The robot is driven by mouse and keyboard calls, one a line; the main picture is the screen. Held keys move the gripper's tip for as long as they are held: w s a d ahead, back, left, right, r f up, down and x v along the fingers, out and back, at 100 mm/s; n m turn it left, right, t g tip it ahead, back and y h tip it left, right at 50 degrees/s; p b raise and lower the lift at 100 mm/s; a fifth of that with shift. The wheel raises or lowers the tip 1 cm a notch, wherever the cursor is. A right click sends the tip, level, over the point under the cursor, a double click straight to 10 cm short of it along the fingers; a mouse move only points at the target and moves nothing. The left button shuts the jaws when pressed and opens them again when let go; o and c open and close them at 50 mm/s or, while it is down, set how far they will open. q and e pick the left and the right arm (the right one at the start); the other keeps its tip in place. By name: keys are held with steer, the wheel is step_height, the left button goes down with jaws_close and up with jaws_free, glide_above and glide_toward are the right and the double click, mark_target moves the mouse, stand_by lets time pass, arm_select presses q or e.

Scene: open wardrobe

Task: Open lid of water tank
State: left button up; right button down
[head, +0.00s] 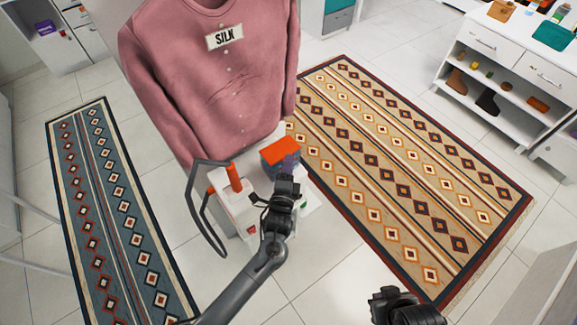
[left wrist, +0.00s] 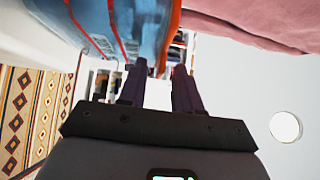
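The water tank (head: 268,166) is blue and stands on a white steamer base, below the pink shirt. Its orange lid (head: 280,150) lies on top and looks closed. My left gripper (head: 287,166) is at the tank's near side, just below the lid's edge. In the left wrist view the blue tank (left wrist: 105,25) fills the upper left, and the orange lid edge (left wrist: 172,35) runs down toward the gap between the fingers. These fingers (left wrist: 160,78) are apart; contact with the lid is unclear. My right gripper (head: 388,296) is at the bottom right, away from the tank, its fingers unclear.
The pink shirt (head: 215,85) with a SILK label hangs behind the steamer. A grey bent frame (head: 196,205) and an orange upright part (head: 234,177) stand left of the tank. Patterned rugs (head: 400,165) lie on both sides. A white shoe cabinet (head: 505,60) is far right.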

arm_select(q)
steer(key=shift+c, duration=0.3)
jaws_close()
stand_by(1.1)
